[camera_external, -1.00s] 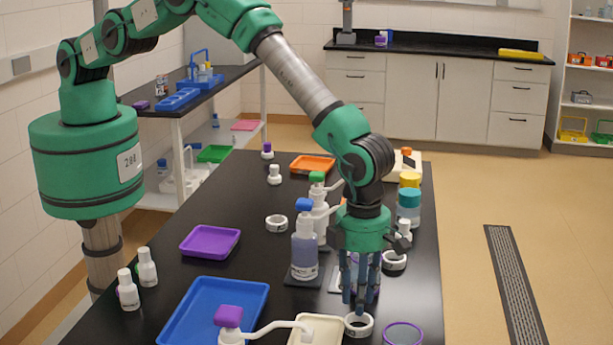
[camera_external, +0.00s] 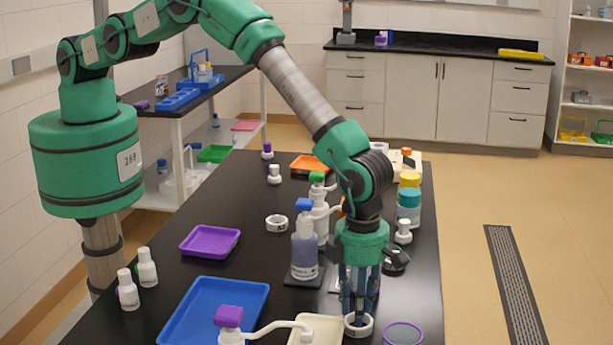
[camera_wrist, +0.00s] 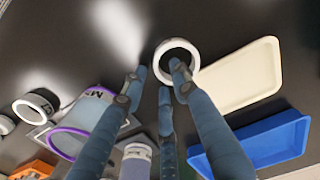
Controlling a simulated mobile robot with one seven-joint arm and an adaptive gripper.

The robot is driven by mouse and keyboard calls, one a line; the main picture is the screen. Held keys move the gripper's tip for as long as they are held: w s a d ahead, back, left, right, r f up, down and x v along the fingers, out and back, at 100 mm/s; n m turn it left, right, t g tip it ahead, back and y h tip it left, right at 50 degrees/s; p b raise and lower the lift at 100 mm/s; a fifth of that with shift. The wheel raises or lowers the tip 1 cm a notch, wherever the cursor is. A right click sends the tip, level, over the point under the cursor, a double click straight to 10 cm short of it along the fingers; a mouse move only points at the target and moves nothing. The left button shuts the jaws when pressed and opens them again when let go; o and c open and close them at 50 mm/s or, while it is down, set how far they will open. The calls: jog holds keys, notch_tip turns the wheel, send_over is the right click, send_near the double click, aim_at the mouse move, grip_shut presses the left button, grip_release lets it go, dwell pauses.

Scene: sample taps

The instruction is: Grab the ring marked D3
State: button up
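A white ring (camera_external: 358,325) lies on the black table directly below my gripper (camera_external: 358,312). In the wrist view this ring (camera_wrist: 163,75) lies close to the fingertips, and no mark on it is readable. My gripper's fingers (camera_wrist: 158,75) are apart. One fingertip overlaps the ring's opening; the others appear outside its rim. I cannot tell whether they touch it. A second white ring (camera_external: 277,223) with dark marking lies further back; its letters are too small to read. Another white ring (camera_wrist: 37,105) shows at the left of the wrist view, its mark unclear.
A cream tray (camera_external: 327,326) and a pump bottle with purple top (camera_external: 229,316) stand left of the near ring. A blue tray (camera_external: 245,292) is further left. A purple hoop (camera_external: 403,325) lies right. A blue-topped bottle (camera_external: 304,255) stands close behind my gripper.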

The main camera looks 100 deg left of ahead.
grip_shut()
jog(key=shift+r, duration=0.15)
notch_tip(320, 180, up, 10)
jog(key=b, duration=0.1)
dwell(0.6)
dwell(0.5)
